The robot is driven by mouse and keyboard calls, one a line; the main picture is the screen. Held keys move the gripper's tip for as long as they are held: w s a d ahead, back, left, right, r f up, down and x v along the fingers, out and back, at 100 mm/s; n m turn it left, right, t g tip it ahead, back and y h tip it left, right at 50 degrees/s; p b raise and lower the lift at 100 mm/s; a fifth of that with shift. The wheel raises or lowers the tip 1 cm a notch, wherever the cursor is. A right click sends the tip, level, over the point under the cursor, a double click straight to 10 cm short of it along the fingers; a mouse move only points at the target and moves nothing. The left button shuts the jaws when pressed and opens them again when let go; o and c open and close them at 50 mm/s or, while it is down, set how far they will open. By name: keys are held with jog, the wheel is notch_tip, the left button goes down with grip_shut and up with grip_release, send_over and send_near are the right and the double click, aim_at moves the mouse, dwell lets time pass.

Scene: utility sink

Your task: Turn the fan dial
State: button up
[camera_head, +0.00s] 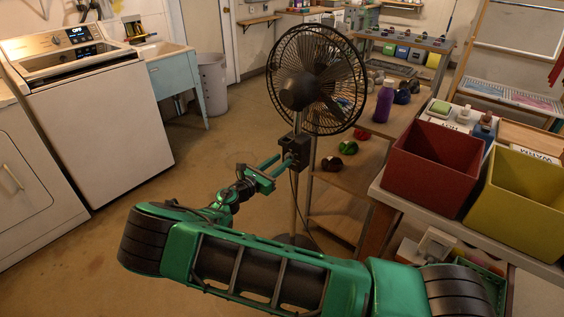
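A black pedestal fan (316,78) stands in the middle of the view on a thin pole (296,205). A dark control box (299,148) sits on the pole below the fan head. The dial itself is too small or hidden to make out. My green gripper (286,161) is at the left side of the control box, with its fingertips close to or touching it. Its two fingers are apart, with a gap showing between them. I cannot tell whether the dial lies between the fingertips.
Wooden shelves (341,190) with bottles and small colored items stand just right of the fan. A red bin (434,160) and a yellow bin (515,205) stand on a table at right. A white washer (95,120) and a blue sink cabinet (175,78) are at left. The floor at left is clear.

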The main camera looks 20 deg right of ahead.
jog(key=shift+x, duration=0.95)
grip_shut()
jog(key=shift+m, duration=0.3)
jog(key=m, duration=0.5)
jog(key=shift+s+d, duration=0.15)
jog(key=shift+s, duration=0.05)
jog(key=shift+s+f+m, duration=0.1)
jog(key=shift+f+m, duration=0.1)
jog(key=shift+m, duration=1.9)
